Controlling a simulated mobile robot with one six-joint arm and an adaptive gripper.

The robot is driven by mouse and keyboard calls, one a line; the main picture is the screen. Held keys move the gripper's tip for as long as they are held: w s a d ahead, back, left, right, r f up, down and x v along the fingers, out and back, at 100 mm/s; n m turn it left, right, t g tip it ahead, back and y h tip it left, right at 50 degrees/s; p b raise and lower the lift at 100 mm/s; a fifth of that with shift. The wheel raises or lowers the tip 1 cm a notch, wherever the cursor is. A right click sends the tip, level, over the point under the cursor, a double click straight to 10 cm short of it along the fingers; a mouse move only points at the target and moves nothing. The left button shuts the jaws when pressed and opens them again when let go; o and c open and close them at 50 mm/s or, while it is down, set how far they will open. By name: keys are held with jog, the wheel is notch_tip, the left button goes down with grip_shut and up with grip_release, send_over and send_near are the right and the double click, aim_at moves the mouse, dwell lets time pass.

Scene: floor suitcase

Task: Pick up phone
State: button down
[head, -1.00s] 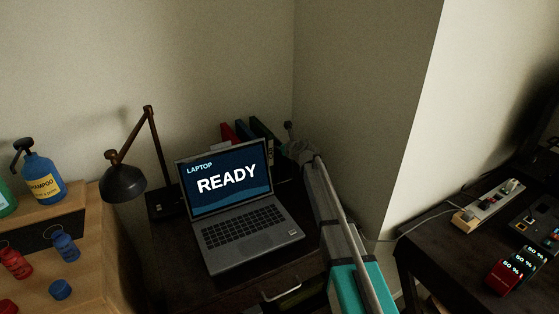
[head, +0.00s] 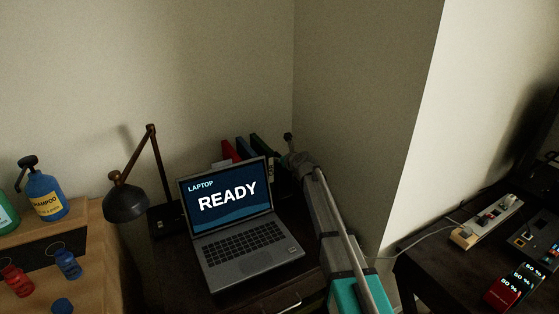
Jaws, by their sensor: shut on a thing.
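My arm (head: 332,235) reaches from the bottom of the head view up along the right side of the open laptop (head: 250,258). Its grey wrist (head: 299,163) is beside the laptop's screen, in front of the wall corner. The jaws of my gripper are hidden behind the wrist and the laptop, so what they hold cannot be seen. Several small devices with lit "50 %" screens (head: 515,284) lie on the dark table at the lower right.
A desk lamp (head: 126,203) stands left of the laptop, with upright books (head: 245,148) behind it. A wooden shelf (head: 95,215) at left holds a blue shampoo bottle (head: 46,194). The right table (head: 425,265) carries a power strip (head: 487,221) with a cable.

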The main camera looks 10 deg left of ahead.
jog(key=s+d+r+p, duration=0.7)
jog(key=s+r+p, duration=0.2)
jog(key=s+r, duration=0.1)
jog(key=shift+p+v, duration=0.4)
jog(key=shift+v, duration=0.55)
jog(key=shift+s+a+f, duration=0.1)
jog(key=shift+s+a, duration=0.05)
